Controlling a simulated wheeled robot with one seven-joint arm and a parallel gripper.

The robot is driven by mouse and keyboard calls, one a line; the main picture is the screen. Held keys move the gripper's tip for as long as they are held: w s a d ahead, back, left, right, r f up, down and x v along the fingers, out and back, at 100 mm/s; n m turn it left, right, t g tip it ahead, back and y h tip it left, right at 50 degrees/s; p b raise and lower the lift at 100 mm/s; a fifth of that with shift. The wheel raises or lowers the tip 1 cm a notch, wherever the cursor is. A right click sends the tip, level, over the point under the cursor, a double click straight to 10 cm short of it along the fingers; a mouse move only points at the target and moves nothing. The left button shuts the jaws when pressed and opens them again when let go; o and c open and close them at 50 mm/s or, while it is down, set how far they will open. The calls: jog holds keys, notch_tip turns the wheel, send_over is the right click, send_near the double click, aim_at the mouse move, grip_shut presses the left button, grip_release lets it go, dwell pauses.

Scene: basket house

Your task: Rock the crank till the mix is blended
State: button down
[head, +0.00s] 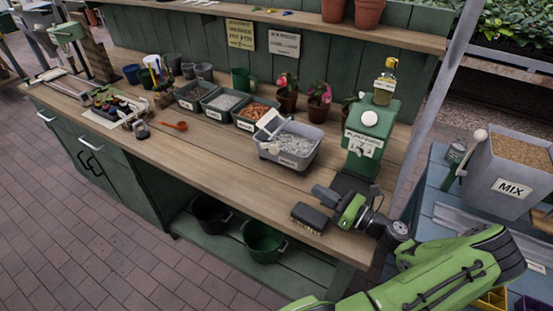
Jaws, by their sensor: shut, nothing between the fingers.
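A grey tub labelled MIX (499,205) stands on a blue-grey stand at the far right, filled with a brown grainy mix (523,152). My gripper (318,192) is shut and empty over the front right end of the wooden bench, pointing left, well apart from the crank. My green arm reaches in from the lower right. The inside of the tub is partly cut off by the frame edge.
A brush (310,217) lies just below my gripper. A green dispenser (372,140) with a bottle on top stands behind it. A grey tub (290,146) with pale contents sits left of the dispenser. The bench's front middle is clear.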

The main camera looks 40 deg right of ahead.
jog(key=b+x, duration=0.1)
jog(key=x, duration=0.9)
jog(key=shift+w+a+f, duration=0.1)
jog(key=shift+a, duration=0.05)
jog(key=w+r, duration=0.2)
jog(key=r, duration=0.1)
jog(key=shift+w, duration=0.1)
jog(key=shift+r, duration=0.1)
jog(key=p, duration=0.2)
jog(key=r+p, duration=0.1)
jog(key=shift+w+g+p, duration=0.25)
jog(key=shift+g+p, duration=0.15)
